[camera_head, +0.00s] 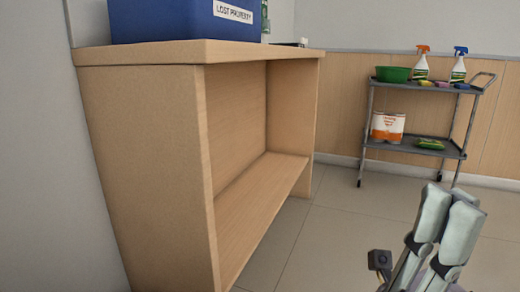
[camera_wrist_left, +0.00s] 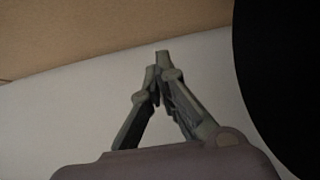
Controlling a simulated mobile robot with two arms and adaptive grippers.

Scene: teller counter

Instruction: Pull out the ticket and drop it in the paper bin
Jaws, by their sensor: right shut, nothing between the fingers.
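Neither the ticket nor the paper bin is visible in these views. My right gripper (camera_head: 449,195) is at the lower right of the head view, pointing up, with its fingers shut and nothing held. It is over the tiled floor, apart from the wooden counter. My left gripper (camera_wrist_left: 158,64) shows only in the left wrist view. Its fingers meet near the tips in front of a pale surface, and no object shows between them.
A wooden counter (camera_head: 145,150) with an open shelf fills the left. A blue lost property box (camera_head: 165,20) stands on it. A grey cart (camera_head: 425,90) at the back right carries spray bottles (camera_head: 421,66), a green bowl (camera_head: 392,74) and cans (camera_head: 388,126). Floor (camera_head: 325,235) between is clear.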

